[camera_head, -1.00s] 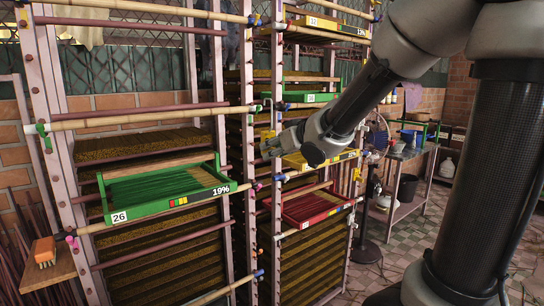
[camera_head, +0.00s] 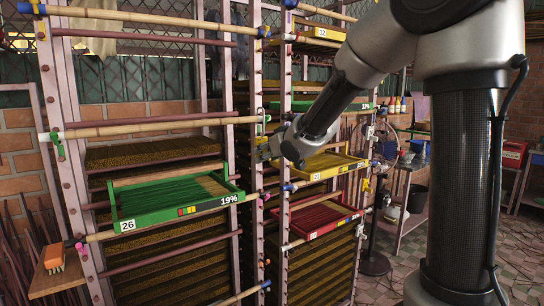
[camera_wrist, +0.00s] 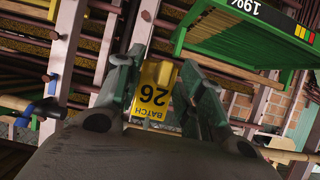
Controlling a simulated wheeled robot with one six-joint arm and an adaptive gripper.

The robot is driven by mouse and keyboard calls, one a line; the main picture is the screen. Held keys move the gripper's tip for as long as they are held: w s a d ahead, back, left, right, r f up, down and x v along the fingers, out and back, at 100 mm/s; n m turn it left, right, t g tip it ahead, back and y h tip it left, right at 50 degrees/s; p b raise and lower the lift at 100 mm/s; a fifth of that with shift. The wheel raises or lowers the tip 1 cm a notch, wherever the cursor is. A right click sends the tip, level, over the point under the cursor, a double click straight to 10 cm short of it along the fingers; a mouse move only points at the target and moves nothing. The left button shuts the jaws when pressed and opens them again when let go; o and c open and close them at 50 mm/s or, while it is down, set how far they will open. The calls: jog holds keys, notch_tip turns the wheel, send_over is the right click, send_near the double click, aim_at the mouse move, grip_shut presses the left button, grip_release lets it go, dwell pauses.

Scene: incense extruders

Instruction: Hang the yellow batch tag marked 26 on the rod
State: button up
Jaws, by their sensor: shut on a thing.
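My gripper (camera_wrist: 162,75) is shut on the yellow batch tag (camera_wrist: 154,97), which reads "BATCH 26" and appears rotated in the wrist view. In the head view my gripper (camera_head: 266,148) is in front of the rack posts, right of and above the green tray marked 26 (camera_head: 128,225); the tag cannot be made out there. This tray, labelled 19%, also shows at the top of the wrist view (camera_wrist: 190,45). Several rods cross the rack, including a bamboo one (camera_head: 150,128) above the tray and another (camera_head: 98,237) at its front. Which rod the task means is unclear.
To the right, a yellow tray (camera_head: 335,172) and a red tray (camera_head: 325,231) jut from the rack close to my arm. An orange brush-like block (camera_head: 53,256) sits on a small wooden shelf at the left. Tiled floor (camera_head: 390,284) is open at the lower right.

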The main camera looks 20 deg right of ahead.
jog(key=x, duration=0.6)
jog(key=shift+w, duration=0.4)
jog(key=shift+a, duration=0.1)
dwell(0.3)
jog(key=o, duration=1)
jog(key=shift+r, duration=0.1)
jog(key=shift+o, duration=0.5)
jog(key=shift+o, duration=1.2)
jog(key=shift+s, duration=0.15)
